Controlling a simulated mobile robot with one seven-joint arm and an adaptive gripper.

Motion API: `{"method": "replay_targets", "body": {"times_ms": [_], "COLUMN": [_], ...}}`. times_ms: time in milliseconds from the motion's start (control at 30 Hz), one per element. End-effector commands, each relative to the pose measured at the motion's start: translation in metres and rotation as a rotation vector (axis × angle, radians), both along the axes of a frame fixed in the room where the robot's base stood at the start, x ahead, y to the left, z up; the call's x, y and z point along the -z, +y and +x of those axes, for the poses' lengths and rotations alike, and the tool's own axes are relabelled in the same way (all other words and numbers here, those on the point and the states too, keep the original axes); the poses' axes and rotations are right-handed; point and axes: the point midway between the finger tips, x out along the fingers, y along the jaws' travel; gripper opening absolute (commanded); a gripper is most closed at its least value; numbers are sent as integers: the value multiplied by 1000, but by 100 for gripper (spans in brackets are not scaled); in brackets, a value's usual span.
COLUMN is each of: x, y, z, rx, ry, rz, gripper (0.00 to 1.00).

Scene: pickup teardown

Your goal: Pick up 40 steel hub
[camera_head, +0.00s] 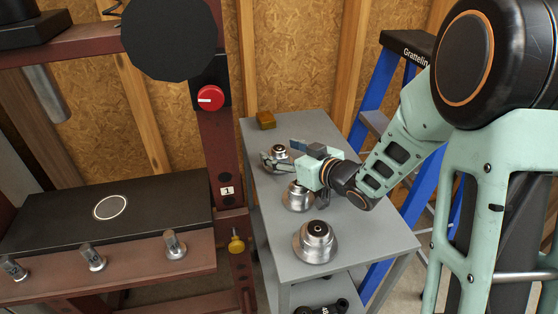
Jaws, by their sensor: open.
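Three steel hubs stand upright in a rough row on a grey table (345,245). The near hub (317,243) is at the front of the table, fully in view. The middle hub (297,197) is partly covered by my gripper and wrist. The far hub (279,153) is near the fingertips and partly hidden. I cannot read any number on the hubs. My gripper (274,160) is open and points left above the table, at the far hub. Whether a finger touches that hub is unclear.
A small brown-yellow block (266,120) lies at the table's back corner. A dark red press frame (222,150) with a red knob (210,98) stands left of the table. A blue ladder (372,95) stands behind right. Dark parts (325,308) lie on a lower shelf.

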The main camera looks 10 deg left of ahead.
Motion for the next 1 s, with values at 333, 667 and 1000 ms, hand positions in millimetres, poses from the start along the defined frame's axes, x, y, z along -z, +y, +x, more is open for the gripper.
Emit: {"method": "replay_targets", "body": {"times_ms": [333,667,1000], "x": [0,0,-3], "y": [0,0,0], "z": [0,0,1], "rx": [1,1,0], "ry": [0,0,-6], "rz": [0,0,4], "gripper": [47,10,0]}}
